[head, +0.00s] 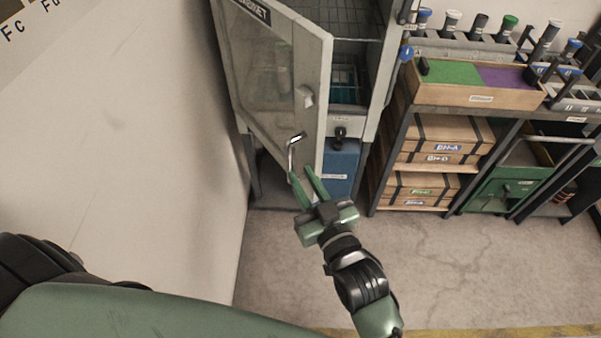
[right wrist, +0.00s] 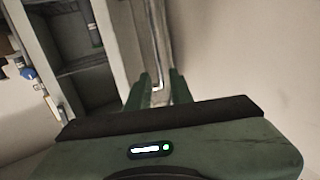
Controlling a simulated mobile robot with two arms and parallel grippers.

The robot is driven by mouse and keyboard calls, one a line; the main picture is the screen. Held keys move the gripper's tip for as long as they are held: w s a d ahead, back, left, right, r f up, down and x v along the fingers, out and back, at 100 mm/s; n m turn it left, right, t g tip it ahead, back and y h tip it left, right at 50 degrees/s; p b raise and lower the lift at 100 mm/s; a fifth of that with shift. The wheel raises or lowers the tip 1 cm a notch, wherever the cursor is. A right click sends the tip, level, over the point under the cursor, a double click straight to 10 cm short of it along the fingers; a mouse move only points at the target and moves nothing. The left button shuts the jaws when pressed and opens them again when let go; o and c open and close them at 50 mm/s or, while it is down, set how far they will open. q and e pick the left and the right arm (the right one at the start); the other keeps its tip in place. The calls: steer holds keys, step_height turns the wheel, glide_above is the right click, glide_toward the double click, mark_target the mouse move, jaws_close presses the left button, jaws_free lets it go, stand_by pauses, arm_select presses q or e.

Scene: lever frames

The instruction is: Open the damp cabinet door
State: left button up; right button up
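The damp cabinet's door (head: 312,75), a pale frame with a clear pane, stands partly open in the head view, swung out to the left. Its metal bar handle (head: 291,157) is near the lower free edge. The cabinet (head: 385,65) shows wire shelves behind the door. My right gripper (head: 301,173) is at the handle's lower end. In the right wrist view, its green fingers (right wrist: 159,82) are apart, with the handle's bent end (right wrist: 158,84) between them; contact with either finger cannot be told. My left gripper is out of view.
A plain wall (head: 130,110) runs along the left. A blue container (head: 340,165) sits under the cabinet. A rack (head: 410,115) with wooden boxes (head: 450,130) and a green bin (head: 505,188) stands to the right. The floor (head: 480,270) in front is clear.

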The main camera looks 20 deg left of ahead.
steer(key=c, duration=0.4)
steer(key=w+d+f+m, duration=0.1)
steer(key=d, duration=0.1)
steer(key=w+d+f+m+g+h, duration=0.1)
steer(key=w+d+f+m, duration=0.2)
steer(key=w+d+m, duration=0.1)
steer(key=shift+w+f+g, duration=0.25)
steer(key=shift+f+g, duration=0.1)
steer(key=shift+g, duration=0.05)
jaws_close()
steer(key=w+d+r+m+g+y, duration=0.3)
steer(key=d+r+m+g+y, duration=0.2)
steer(key=d+r+m, duration=0.4)
steer(key=a+n+p, duration=0.1)
steer(key=a+p, duration=0.3)
steer(key=a, duration=0.6)
steer(key=shift+w+a+r, duration=0.15)
steer(key=shift+r, duration=0.2)
